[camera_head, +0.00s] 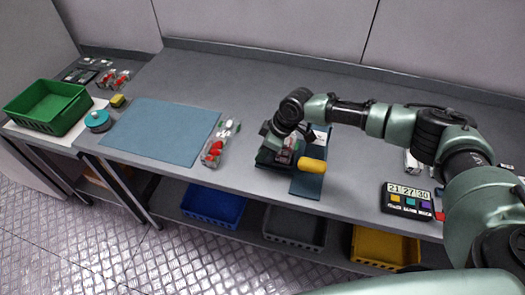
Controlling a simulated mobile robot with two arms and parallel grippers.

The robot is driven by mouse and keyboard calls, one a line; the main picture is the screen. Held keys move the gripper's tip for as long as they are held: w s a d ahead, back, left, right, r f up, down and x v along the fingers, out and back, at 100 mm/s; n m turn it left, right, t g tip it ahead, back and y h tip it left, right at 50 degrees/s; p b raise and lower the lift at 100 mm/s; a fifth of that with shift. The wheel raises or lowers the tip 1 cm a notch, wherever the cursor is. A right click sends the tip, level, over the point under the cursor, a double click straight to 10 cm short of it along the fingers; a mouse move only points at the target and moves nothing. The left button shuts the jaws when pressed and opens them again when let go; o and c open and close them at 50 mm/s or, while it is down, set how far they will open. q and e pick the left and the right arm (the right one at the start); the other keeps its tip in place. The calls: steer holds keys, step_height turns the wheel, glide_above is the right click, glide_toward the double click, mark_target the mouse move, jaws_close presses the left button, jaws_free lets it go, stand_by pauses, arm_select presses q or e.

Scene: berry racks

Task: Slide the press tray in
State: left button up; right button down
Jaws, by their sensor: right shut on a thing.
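A dark green press (266,159) stands on the grey bench right of centre, on a narrow blue mat (306,184). A yellow rounded handle (312,165) sticks out from its right side. My right gripper (281,146) points down at the press and is shut on a part of it, seemingly the press tray. The gripper hides most of the tray, so I cannot tell how far in it sits. A small reddish item shows beside the fingers. My left gripper is not in view.
A clear punnet with red and white contents (218,146) lies left of the press, beside a large blue mat (160,130). A green crate (47,106) stands far left. A timer panel (407,201) sits at right. Blue, grey and yellow bins are below.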

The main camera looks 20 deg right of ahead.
mark_target(279, 154)
stand_by(0.4)
